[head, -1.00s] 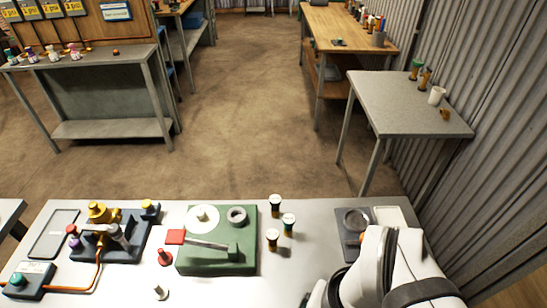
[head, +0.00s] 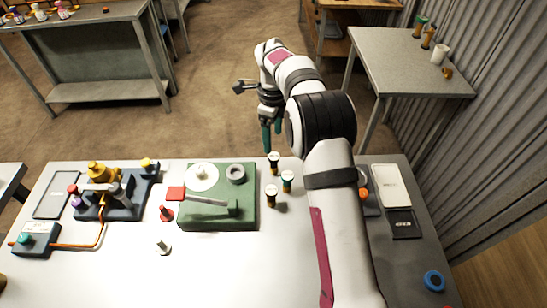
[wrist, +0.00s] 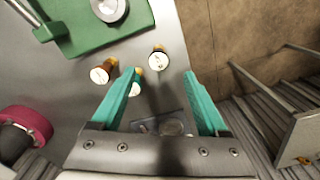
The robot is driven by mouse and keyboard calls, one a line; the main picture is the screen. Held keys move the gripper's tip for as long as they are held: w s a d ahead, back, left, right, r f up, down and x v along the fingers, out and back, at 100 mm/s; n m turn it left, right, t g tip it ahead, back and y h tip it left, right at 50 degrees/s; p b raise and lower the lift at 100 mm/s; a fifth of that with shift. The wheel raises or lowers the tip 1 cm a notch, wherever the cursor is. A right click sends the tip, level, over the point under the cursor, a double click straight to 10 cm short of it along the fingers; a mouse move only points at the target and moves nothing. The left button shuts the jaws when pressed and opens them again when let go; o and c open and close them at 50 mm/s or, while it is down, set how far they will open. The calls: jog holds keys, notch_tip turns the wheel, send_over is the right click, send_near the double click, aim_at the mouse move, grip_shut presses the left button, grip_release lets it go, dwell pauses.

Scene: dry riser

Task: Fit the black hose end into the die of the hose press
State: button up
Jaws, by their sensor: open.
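Three short upright hose ends with pale tops and brown lower parts stand to the right of the green hose press (head: 190,222): a far one (head: 273,160), a green-banded one (head: 287,180) and a near one (head: 271,195). The press carries a grey ring-shaped die (head: 236,173), a white disc and a lever. My gripper (head: 272,143) is open and empty, fingers pointing down, near the table's far edge. In the wrist view the fingertips (wrist: 162,76) appear close to the hose ends; the left finger partly covers the green-banded one.
A dark fixture (head: 120,205) with yellow and red parts and a control box (head: 36,239) with orange cable stand left. A red peg (head: 166,213) and a white peg (head: 162,245) stand near the press. Pale and dark trays (head: 391,186) lie right. The front middle is clear.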

aim_at(273, 156)
notch_tip(273, 156, down, 11)
jog(key=shift+s+r, duration=0.1)
jog(key=shift+s, duration=0.05)
grip_shut()
dwell(0.4)
